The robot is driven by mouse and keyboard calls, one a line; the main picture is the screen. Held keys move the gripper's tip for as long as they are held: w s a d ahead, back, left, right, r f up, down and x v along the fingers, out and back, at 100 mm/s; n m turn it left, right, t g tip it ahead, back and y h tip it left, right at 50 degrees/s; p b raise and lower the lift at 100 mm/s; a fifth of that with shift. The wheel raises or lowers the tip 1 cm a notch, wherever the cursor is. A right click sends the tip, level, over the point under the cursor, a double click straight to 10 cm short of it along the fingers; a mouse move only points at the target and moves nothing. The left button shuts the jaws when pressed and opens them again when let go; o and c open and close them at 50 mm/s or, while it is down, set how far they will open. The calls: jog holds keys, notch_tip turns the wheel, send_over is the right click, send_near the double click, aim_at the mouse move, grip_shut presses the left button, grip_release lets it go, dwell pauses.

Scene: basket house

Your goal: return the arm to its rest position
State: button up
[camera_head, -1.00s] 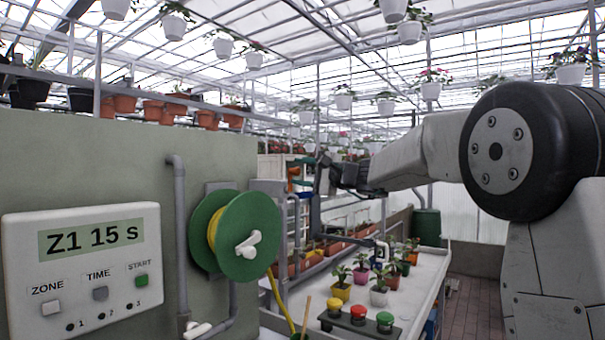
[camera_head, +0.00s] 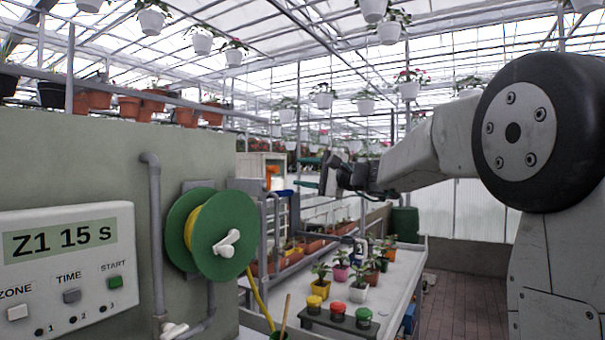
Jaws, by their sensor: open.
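My gripper (camera_head: 303,172) is at the end of my arm, which reaches in from the right across the middle of the view. It points left, with its two teal fingers apart, one above the other. I see nothing between them. It is in the air above the far part of the plant table, and how far it is from the pipes and shelf behind it is hard to tell. My arm is raised and bent, clear of the potted plants.
A control panel (camera_head: 66,268) reading "Z1 15 s" and a green hose reel (camera_head: 228,232) are on the left wall. A white table (camera_head: 395,290) carries small potted plants and a button box (camera_head: 338,322). White pots hang overhead. Brick floor (camera_head: 458,305) is clear at right.

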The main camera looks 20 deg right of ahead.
jog(key=s+a+f+n+g+h, duration=0.25)
jog(key=s+a+f+g, duration=0.2)
jog(key=s+f, duration=0.55)
jog(key=s+a+f+n+g+h, duration=0.1)
jog(key=s+a+f+n+g, duration=0.4)
jog(key=s+f, duration=0.5)
jog(key=s+d+f+n+g+h, duration=0.1)
jog(key=s+f, duration=0.4)
jog(key=s, duration=0.7)
jog(key=s+d+f+n+g+h, duration=0.2)
jog(key=s+f+n+g+h, duration=0.1)
jog(key=s, duration=0.9)
notch_tip(320, 180, down, 3)
jog(key=n+h, duration=0.1)
jog(key=h, duration=0.2)
jog(key=shift+s+d+r, duration=0.2)
jog(key=shift+s, duration=0.15)
jog(key=shift+h, duration=0.25)
